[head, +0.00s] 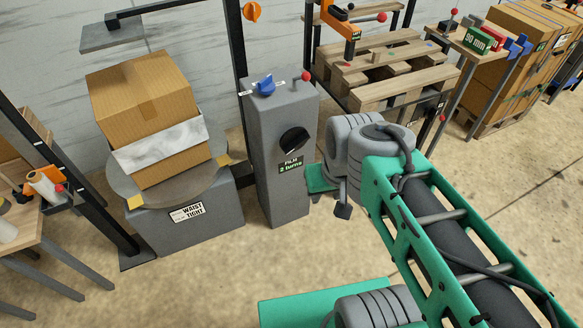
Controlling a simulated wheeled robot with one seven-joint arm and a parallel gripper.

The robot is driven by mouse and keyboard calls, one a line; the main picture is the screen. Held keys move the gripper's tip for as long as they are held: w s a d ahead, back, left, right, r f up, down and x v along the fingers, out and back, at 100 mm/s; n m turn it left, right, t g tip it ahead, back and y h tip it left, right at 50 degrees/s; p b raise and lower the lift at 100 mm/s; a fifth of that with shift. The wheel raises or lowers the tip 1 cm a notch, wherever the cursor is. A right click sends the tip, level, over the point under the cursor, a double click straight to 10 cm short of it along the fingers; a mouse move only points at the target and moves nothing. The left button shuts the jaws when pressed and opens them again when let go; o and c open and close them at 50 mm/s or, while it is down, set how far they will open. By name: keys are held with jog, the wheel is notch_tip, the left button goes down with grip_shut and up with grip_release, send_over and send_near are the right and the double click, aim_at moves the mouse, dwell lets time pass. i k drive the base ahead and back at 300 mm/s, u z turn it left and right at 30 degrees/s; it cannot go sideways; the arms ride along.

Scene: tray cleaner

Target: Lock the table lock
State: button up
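A grey turntable (122,185) on a grey base (190,225) carries a cardboard box with a pale wrap band around it. The base has a label reading "WAIST TIGHT". A grey control pedestal (282,160) stands right of it. On its top are a blue handle (264,85) and a red-ball lever (306,77); a black knob (294,140) is on its front above a "FILM 2 turns" label. No part is legibly marked as the table lock. My gripper (343,210) seems to hang right of the pedestal, apart from the knob; its fingers are not clear.
A black mast (237,60) rises between turntable and pedestal. A wooden table (30,235) with rolls is at left. Pallets (385,65) stand on a rack behind the arm, and stacked boxes (525,55) are far right. Bare floor lies in front of the pedestal.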

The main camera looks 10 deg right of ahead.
aim_at(305, 75)
jog(key=u, duration=0.75)
jog(key=i, duration=1.1)
jog(key=z, duration=0.3)
